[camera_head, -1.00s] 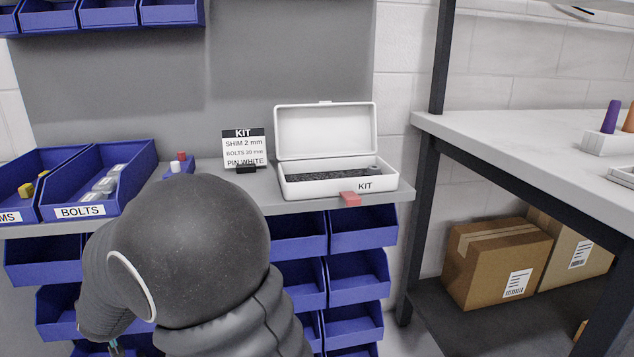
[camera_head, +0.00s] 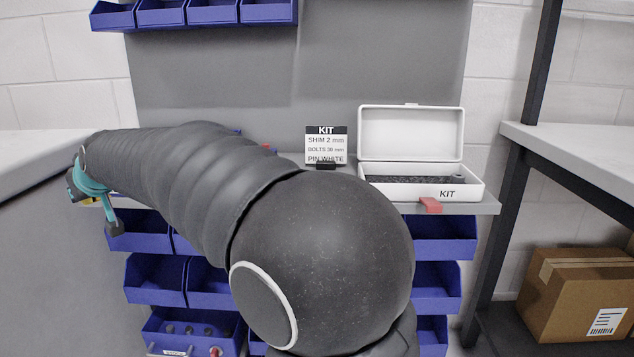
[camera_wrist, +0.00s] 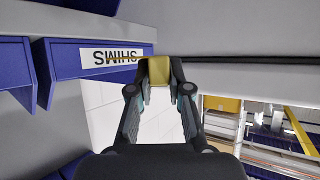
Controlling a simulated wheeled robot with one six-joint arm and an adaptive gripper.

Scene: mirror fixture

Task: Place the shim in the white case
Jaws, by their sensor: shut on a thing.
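The white case (camera_head: 400,191) stands open on the shelf at the right in the head view, its lid raised at the back. It has a dark lining and a KIT label. In the wrist view, my gripper (camera_wrist: 160,62) is shut on a yellow block (camera_wrist: 159,75), which looks like the shim. In the head view, my gripper is at the far left, partly hidden by my arm, well away from the case.
A KIT card (camera_head: 326,144) stands left of the case, listing a 2 mm shim, bolts and a white pin. A red piece (camera_head: 431,205) is at the shelf's front edge before the case. Blue bins (camera_head: 155,280) hang below. My arm hides much of the shelf.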

